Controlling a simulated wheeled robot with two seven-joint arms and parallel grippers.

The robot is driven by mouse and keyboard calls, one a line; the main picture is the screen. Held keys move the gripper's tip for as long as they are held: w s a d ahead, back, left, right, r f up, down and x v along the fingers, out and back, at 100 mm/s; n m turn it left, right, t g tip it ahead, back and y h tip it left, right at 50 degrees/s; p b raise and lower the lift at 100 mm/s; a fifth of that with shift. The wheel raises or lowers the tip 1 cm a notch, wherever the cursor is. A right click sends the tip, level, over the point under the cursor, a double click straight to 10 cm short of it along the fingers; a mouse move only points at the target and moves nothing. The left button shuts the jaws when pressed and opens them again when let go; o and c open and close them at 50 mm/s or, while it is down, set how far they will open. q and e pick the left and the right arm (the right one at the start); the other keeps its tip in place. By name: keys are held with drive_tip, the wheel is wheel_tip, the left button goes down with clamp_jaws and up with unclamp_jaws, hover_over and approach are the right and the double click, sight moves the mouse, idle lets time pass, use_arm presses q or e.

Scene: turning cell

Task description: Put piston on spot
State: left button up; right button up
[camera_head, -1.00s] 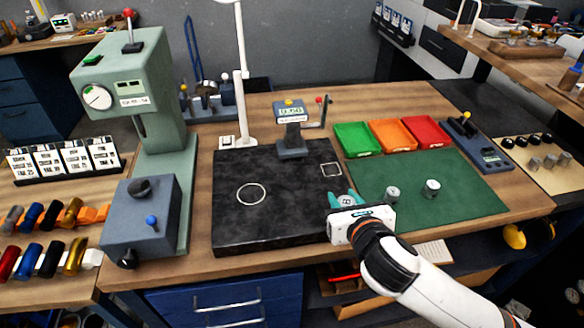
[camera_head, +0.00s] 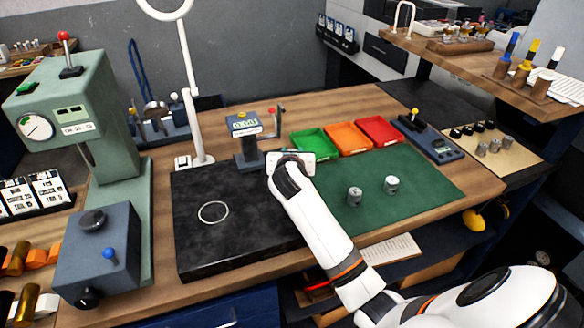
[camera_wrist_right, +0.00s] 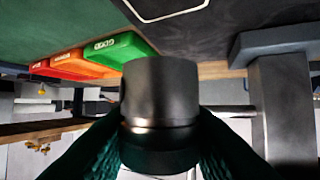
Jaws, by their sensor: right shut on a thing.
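My right gripper (camera_head: 290,162) is over the back right corner of the black plate (camera_head: 245,245). In the right wrist view the gripper (camera_wrist_right: 160,140) is shut on a dark metal piston (camera_wrist_right: 160,95), with a green finger on each side. The piston is hidden in the head view. A white circle (camera_head: 213,212) marks the left part of the plate and is empty. A white outline (camera_wrist_right: 165,17) on the plate shows at the top of the wrist view, apart from the piston. Two more pistons, (camera_head: 355,196) and (camera_head: 392,185), stand on the green mat (camera_head: 420,205). My left gripper is out of view.
A gauge stand (camera_head: 247,140) rises at the plate's back edge, close to my right gripper. Green (camera_head: 313,143), orange (camera_head: 347,138) and red (camera_head: 380,131) trays lie behind the mat. A lamp post (camera_head: 187,75) and a green press (camera_head: 110,120) stand left.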

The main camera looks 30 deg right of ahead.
drive_tip(key=shift+f, duration=0.4)
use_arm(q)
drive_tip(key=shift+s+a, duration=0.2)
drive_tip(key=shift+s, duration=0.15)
use_arm(e)
drive_tip(key=shift+f, duration=1.8)
drive_tip(key=shift+f, duration=0.15)
drive_tip(key=o, duration=1)
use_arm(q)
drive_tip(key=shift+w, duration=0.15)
